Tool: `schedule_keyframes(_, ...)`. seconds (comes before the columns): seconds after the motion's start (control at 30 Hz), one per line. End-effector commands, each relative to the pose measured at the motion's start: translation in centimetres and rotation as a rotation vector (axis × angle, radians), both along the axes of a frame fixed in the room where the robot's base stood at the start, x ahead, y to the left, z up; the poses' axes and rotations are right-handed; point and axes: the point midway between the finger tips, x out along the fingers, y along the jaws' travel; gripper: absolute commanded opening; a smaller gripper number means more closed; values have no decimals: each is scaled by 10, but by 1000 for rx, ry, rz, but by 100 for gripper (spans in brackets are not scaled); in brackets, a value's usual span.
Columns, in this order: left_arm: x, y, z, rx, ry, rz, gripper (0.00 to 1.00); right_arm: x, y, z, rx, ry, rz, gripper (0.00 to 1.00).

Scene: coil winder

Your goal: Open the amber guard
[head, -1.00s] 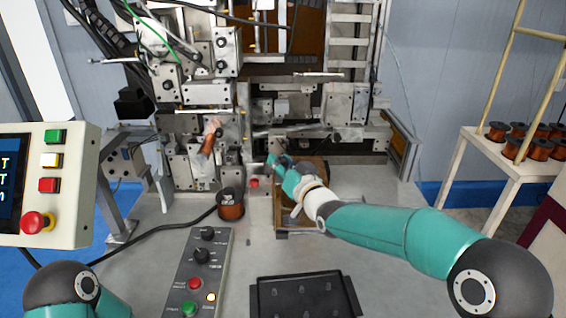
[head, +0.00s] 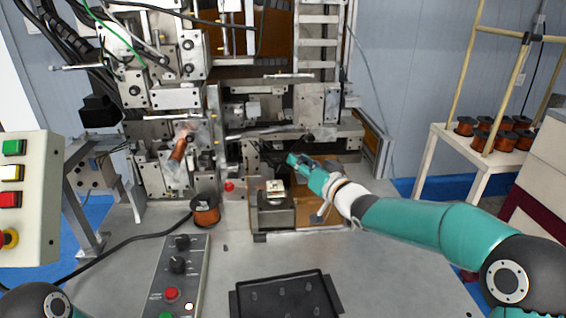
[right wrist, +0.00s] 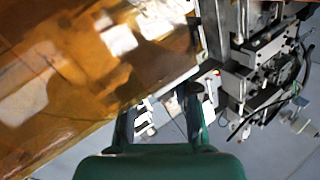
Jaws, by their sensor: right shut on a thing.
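The amber guard (right wrist: 75,85) is a see-through orange panel that fills the upper left of the right wrist view, with bright reflections on it. In the head view, amber surfaces show behind and below my right gripper, but I cannot tell the guard's outline there. My right gripper (head: 293,160) is at the machine's front right and points left. My left gripper is out of view.
A grey block with a pale top (head: 276,205) stands left of my right forearm. A copper spool (head: 205,210), a control box (head: 180,270) and a black tray (head: 287,297) are on the table. A spool rack (head: 470,145) stands at the right.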

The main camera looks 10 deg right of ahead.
Motion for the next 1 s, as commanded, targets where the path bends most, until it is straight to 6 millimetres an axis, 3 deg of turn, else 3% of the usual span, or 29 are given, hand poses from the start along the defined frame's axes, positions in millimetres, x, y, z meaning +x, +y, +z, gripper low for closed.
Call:
schedule_keyframes(0.27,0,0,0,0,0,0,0,0,-1,-1,-2,1,1,0)
schedule_keyframes(0.3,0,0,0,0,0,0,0,0,-1,-1,-2,1,1,33)
schedule_keyframes(0.43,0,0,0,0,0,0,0,0,-1,-1,-2,1,1,54)
schedule_keyframes(0.8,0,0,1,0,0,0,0,-2,-2,0,-1,0,0,56)
schedule_keyframes(1.0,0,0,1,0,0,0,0,-18,-11,1,0,0,0,56)
